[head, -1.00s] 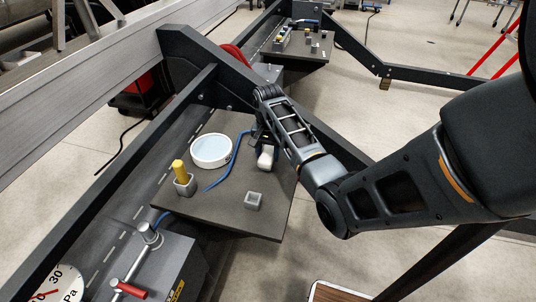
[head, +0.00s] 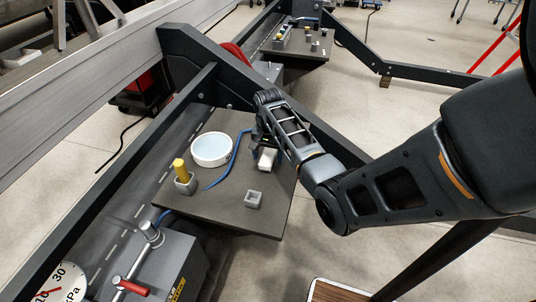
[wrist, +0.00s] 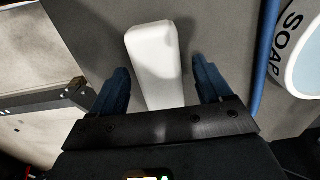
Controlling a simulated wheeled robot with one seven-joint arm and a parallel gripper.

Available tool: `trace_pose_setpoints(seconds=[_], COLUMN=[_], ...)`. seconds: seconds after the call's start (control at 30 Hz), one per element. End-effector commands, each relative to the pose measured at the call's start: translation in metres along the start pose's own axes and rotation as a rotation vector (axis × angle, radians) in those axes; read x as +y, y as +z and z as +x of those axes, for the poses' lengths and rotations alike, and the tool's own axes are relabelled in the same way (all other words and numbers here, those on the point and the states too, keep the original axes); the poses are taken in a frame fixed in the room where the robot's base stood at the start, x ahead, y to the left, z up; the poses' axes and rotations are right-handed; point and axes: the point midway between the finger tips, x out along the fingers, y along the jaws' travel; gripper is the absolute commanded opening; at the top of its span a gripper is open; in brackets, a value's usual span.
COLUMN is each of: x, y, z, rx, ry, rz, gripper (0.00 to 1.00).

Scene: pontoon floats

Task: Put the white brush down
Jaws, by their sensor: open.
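The white brush (head: 267,158) rests on the dark grey shelf board (head: 226,214), near its right edge. In the wrist view the pale, rounded block of the brush (wrist: 155,50) lies between my two dark blue fingers, with a gap on each side. My gripper (wrist: 161,72) is open around it and not closed on it. In the head view my gripper (head: 260,143) is just behind the brush and partly hidden by my wrist. The brush's far end under the gripper is hidden.
A white soap dish with pale blue liquid (head: 211,150) stands left of my gripper, a blue hose (head: 229,165) between them. A yellow peg in a grey holder (head: 182,176) and an empty grey cup (head: 254,199) stand nearer. Bare board lies between them.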

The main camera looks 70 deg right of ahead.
Motion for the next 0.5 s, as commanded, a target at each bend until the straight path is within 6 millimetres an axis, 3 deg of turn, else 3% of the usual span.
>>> trace_pose_setpoints(seconds=[0.23, 0.5], x=[0.0, -0.001], y=[-0.001, -0.003], z=[0.005, -0.048], rx=[0.003, 0.004], ry=[-0.001, -0.003], rz=[0.001, -0.002], gripper=[0.79, 0.79])
